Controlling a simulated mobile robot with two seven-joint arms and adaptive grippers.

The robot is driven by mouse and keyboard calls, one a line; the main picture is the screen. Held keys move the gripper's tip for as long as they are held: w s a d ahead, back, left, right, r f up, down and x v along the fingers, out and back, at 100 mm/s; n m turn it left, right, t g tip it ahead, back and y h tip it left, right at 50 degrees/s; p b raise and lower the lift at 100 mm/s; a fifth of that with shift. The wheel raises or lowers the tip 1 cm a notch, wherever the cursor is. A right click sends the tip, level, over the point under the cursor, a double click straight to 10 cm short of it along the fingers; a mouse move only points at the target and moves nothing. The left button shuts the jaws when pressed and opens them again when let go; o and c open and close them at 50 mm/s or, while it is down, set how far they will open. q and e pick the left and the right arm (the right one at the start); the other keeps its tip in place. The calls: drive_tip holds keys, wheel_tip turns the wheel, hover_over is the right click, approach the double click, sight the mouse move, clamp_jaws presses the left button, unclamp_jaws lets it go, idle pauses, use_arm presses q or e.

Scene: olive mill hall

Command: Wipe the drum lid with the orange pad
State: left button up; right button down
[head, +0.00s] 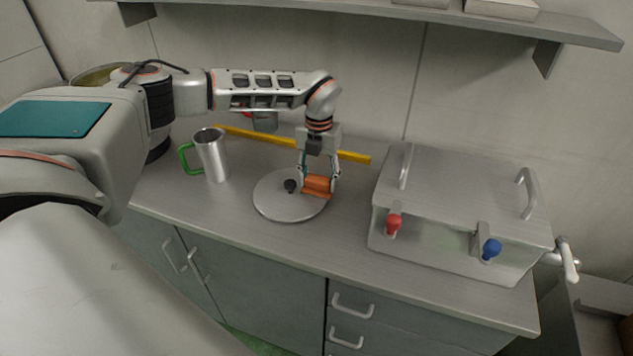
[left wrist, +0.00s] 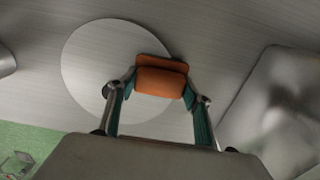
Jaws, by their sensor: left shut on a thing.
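The drum lid (head: 277,205) is a round grey disc with a small black knob (head: 290,186), lying on the counter. It also shows in the left wrist view (left wrist: 90,65). The orange pad (head: 317,186) is over the right edge of the lid, and whether it touches the lid I cannot tell. My left gripper (head: 319,184) points down and is shut on the pad. In the left wrist view the pad (left wrist: 161,77) sits between the two fingers and hides part of the lid's rim. My right gripper is not in view.
A metal mug (head: 212,158) with a green handle stands left of the lid. A steel box (head: 465,190) with a red knob (head: 393,222) and a blue knob (head: 491,248) stands to the right. A yellow bar (head: 354,157) lies along the back. A shelf (head: 400,14) hangs above.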

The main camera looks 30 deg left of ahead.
use_arm(q)
drive_tip(key=shift+r+p, duration=0.65)
drive_tip(key=shift+r, duration=2.35)
drive_tip(key=shift+r, duration=0.1)
drive_tip(key=shift+r, duration=1.4)
